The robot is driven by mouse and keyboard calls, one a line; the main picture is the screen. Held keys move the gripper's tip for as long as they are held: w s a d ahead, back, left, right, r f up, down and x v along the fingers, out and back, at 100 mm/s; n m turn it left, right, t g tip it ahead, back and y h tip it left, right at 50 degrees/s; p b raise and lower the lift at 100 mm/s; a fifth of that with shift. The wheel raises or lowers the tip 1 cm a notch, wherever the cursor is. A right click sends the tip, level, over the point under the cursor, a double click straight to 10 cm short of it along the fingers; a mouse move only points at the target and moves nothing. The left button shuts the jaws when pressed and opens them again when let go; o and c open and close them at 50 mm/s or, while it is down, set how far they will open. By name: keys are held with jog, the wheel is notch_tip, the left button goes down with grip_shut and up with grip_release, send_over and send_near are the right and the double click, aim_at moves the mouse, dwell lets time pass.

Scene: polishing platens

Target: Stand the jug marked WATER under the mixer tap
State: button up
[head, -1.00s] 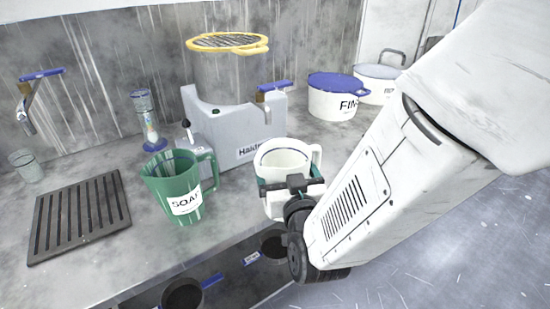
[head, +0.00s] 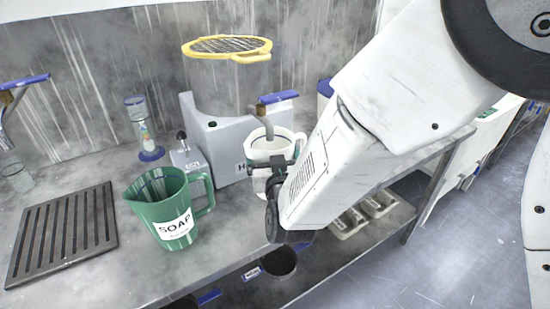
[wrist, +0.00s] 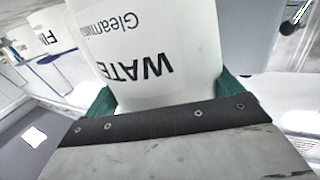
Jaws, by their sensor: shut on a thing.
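The white jug marked WATER (head: 262,151) is upright in my gripper, with its handle to the right in the head view. Its lettering, WATER, shows upside down in the wrist view (wrist: 140,50). My gripper (head: 275,168) is shut on the jug, with green fingers on both sides of it. The mixer tap (head: 265,108), with a blue lever, is on the front of the grey mixer (head: 215,130). Its spout comes down over the jug's mouth in the head view. The jug's base is hidden, so I cannot tell whether it touches the bench.
A green jug marked SOAP (head: 170,210) stands left of the white jug. A dark slotted drain grate (head: 65,235) lies further left, near another blue-handled tap (head: 22,85). A glass cylinder (head: 143,130) stands behind. The bench's front edge is close, with a shelf below.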

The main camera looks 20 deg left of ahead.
jog(key=shift+f, duration=0.85)
jog(key=o, duration=0.8)
jog(key=shift+f, duration=0.15)
jog(key=shift+c, duration=0.2)
jog(key=v, duration=1.2)
